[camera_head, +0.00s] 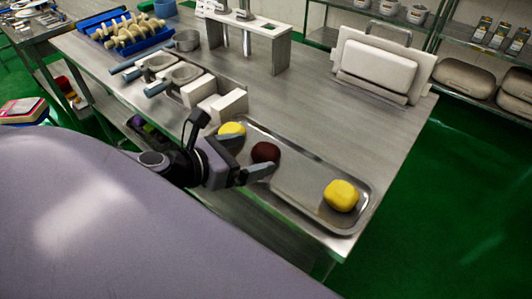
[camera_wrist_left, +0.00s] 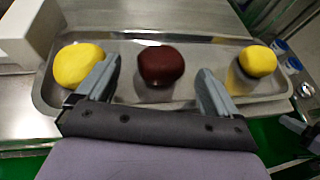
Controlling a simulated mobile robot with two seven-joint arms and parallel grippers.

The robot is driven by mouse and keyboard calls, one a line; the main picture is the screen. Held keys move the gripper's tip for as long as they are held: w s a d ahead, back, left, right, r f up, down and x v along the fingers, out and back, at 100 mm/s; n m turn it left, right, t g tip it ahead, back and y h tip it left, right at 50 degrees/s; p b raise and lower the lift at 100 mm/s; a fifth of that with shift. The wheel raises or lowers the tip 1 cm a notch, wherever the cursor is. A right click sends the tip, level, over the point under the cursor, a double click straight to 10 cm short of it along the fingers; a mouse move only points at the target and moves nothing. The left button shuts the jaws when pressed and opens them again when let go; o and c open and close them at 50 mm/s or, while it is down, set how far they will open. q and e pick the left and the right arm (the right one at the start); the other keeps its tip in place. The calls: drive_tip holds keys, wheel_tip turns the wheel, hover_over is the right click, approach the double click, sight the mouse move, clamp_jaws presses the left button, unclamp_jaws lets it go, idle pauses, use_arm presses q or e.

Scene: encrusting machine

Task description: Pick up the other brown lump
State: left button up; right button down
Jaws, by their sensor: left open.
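One dark brown lump (camera_head: 265,152) sits on the metal tray (camera_head: 297,190), between two yellow lumps. It also shows in the left wrist view (camera_wrist_left: 161,65), ahead of and between the fingers. My left gripper (camera_head: 252,157) is open and its fingers reach over the tray's near edge, one to each side of the brown lump. Nothing is held between them. One yellow lump (camera_head: 232,129) lies at the tray's far left end, close to a finger. The other yellow lump (camera_head: 341,195) lies at the right end. My right gripper is not in the head view.
White blocks (camera_head: 222,104) stand just left of the tray. White boards (camera_head: 378,67) lean at the back right. The table behind the tray is clear.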

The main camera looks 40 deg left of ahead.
sight(258, 153)
use_arm(q)
drive_tip(key=shift+x, duration=2.55)
drive_tip(key=shift+d+f, duration=0.1)
drive_tip(key=shift+c, duration=0.2)
drive_tip(key=c, duration=1)
